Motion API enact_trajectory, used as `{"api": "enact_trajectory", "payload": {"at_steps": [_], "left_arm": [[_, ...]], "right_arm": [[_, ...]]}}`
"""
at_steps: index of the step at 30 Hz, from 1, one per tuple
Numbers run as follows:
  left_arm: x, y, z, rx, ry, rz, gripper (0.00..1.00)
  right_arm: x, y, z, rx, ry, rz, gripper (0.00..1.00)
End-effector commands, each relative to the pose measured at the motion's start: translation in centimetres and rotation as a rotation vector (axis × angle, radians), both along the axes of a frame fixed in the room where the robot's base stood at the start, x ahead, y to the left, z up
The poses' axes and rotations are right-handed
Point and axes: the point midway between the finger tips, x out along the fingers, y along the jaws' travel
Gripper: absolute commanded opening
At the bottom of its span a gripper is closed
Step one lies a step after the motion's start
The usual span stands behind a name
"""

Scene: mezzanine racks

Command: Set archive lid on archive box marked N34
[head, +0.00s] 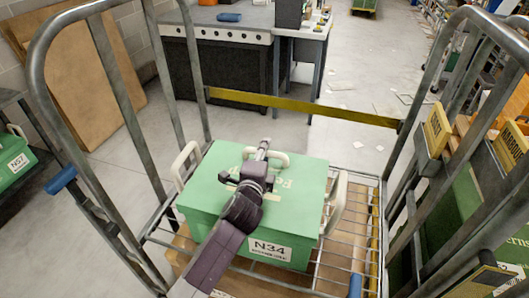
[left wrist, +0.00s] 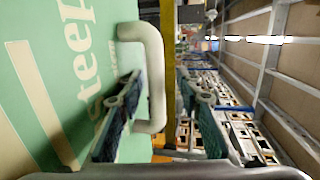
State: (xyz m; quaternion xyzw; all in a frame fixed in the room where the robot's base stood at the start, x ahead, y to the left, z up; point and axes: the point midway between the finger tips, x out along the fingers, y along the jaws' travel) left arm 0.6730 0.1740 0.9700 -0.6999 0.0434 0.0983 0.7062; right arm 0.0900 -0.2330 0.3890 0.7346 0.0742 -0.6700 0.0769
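A green archive box marked N34 (head: 268,249) stands in a wire roll cage, with white handles at its left and right sides. The green archive lid (head: 222,165) lies over the top of the box, its edges about in line with the box; I cannot tell whether it is fully flush. My right gripper is not in view.
The cage's tall metal side frames (head: 100,130) rise left and right of the box. A yellow strap (head: 300,106) crosses behind it. A workbench (head: 215,60) stands beyond. Another green box marked N57 (head: 15,165) is at far left. Rack goods (head: 480,190) stand at right.

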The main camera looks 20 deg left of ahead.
Motion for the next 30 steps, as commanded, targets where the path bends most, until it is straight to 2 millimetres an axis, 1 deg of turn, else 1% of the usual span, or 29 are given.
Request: {"api": "enact_trajectory", "payload": {"at_steps": [5,8,11,14,24,27,30], "left_arm": [[0.0,0.0,-0.2,0.0,0.005,0.001,0.34],[-0.2,0.0,-0.2,0.0,0.005,0.001,0.34],[-0.9,-0.1,-0.2,0.0,0.006,0.001,0.34],[-2.2,-0.2,0.1,-0.001,0.005,-0.001,0.34],[-8.7,-0.7,1.6,-0.001,0.003,-0.002,0.34],[-10.1,-0.8,1.9,0.0,0.003,0.0,0.34],[-11.1,-0.9,2.2,-0.001,0.001,0.0,0.34]], "right_arm": [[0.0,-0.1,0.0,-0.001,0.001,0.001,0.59],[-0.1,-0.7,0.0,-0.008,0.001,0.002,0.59],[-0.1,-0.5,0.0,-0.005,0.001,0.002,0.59],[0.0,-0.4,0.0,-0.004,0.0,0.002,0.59],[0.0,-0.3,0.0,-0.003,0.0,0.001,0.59],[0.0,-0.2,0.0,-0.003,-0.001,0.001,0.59],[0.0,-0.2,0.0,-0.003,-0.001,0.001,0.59]]}}
